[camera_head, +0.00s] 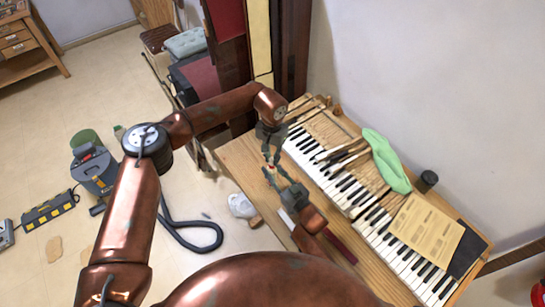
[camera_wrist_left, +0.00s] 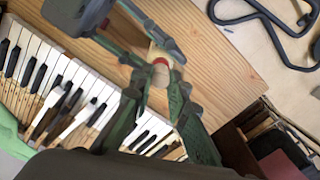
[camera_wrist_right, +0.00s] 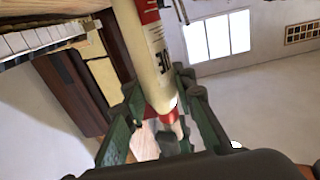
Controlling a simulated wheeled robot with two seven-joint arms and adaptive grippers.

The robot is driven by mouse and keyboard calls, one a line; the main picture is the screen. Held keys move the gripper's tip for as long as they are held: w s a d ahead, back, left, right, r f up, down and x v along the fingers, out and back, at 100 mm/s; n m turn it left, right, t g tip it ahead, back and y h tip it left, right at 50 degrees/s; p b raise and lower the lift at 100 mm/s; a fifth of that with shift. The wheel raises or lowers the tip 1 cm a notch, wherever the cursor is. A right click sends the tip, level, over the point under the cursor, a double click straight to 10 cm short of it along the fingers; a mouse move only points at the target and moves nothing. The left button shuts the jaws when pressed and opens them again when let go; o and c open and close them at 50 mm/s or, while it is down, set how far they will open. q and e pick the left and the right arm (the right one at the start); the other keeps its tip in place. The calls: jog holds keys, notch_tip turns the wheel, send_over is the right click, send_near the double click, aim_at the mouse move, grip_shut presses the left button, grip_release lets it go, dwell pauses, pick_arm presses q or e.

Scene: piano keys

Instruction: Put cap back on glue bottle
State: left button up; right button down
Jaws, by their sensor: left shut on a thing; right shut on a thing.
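The glue bottle (camera_wrist_right: 156,55) is cream with a red and black printed label. It runs between the fingers of my right gripper (camera_wrist_right: 163,92), which is shut on it, with a red part (camera_wrist_right: 168,118) at its lower end. In the head view my right gripper (camera_head: 271,172) is just below my left gripper (camera_head: 268,155), their tips close together. My left gripper (camera_wrist_left: 158,85) is shut on a small piece, apparently the cap; the fingers mostly hide it. A red edge (camera_wrist_left: 160,61) and cream surface show at its tips. I cannot tell whether cap and bottle touch.
Both grippers are above the wooden table (camera_head: 235,158). A piano keyboard (camera_head: 340,185) lies on it, with a green cloth (camera_head: 387,160), a paper sheet (camera_head: 427,230) and a dark cup (camera_head: 427,181) on the right. A dark red bar (camera_head: 340,246) lies near the front edge.

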pick_arm(q)
jog(key=shift+a, duration=0.15)
jog(key=o, duration=0.6)
jog(key=shift+o, duration=0.2)
jog(key=shift+r, duration=0.1)
jog(key=shift+r, duration=2.15)
jog(key=shift+c, duration=0.3)
